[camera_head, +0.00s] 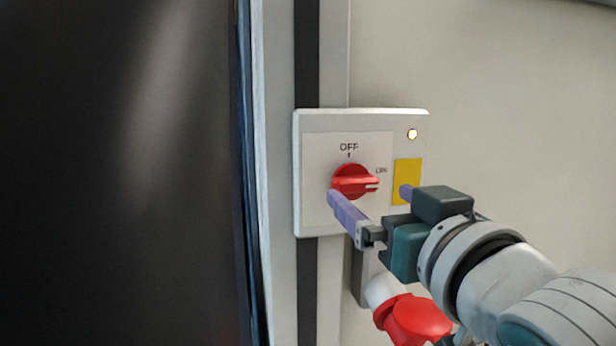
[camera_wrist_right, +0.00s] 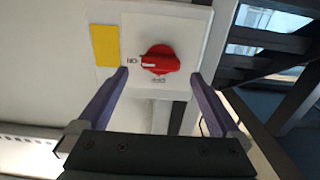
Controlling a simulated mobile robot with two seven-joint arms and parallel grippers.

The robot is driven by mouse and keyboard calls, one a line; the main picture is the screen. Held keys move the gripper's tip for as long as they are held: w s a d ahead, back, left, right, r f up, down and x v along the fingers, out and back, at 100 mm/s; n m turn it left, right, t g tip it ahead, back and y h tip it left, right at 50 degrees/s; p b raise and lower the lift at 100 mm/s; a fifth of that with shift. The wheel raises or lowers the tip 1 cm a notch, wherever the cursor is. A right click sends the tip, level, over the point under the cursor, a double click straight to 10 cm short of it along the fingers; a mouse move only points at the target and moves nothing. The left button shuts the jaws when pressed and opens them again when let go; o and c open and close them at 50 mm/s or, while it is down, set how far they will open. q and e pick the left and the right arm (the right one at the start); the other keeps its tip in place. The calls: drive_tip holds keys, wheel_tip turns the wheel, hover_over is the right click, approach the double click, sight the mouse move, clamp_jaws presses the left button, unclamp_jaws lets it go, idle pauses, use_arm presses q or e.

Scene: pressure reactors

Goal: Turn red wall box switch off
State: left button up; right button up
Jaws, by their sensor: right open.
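The wall box (camera_head: 316,215) is a white switch box with a red rotary knob (camera_head: 354,181) on its front plate. The knob's handle lies horizontal, its white mark pointing right to the ON label; OFF is printed above. My right gripper (camera_head: 369,193) is open in front of the box, its purple fingers pointing at the plate to either side of the knob. In the right wrist view the knob (camera_wrist_right: 160,60) shows between and just beyond the open fingertips (camera_wrist_right: 160,75), with no visible grip on it. My left gripper is not in view.
A yellow label (camera_head: 407,170) and a pale lit lamp (camera_head: 412,134) are at the box's right side. A red-and-white plug (camera_head: 415,318) hangs below the box, close under my right wrist. A dark panel (camera_head: 120,170) fills the left; the wall at upper right is bare.

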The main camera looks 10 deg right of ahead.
sight(358, 187)
drive_tip(key=w, duration=0.3)
drive_tip(key=shift+w+a+p, duration=0.1)
drive_tip(key=shift+w+p, duration=0.1)
drive_tip(key=shift+p, duration=0.2)
drive_tip(key=shift+w, duration=0.4)
drive_tip(key=c, duration=1.3)
drive_tip(key=shift+a, duration=0.1)
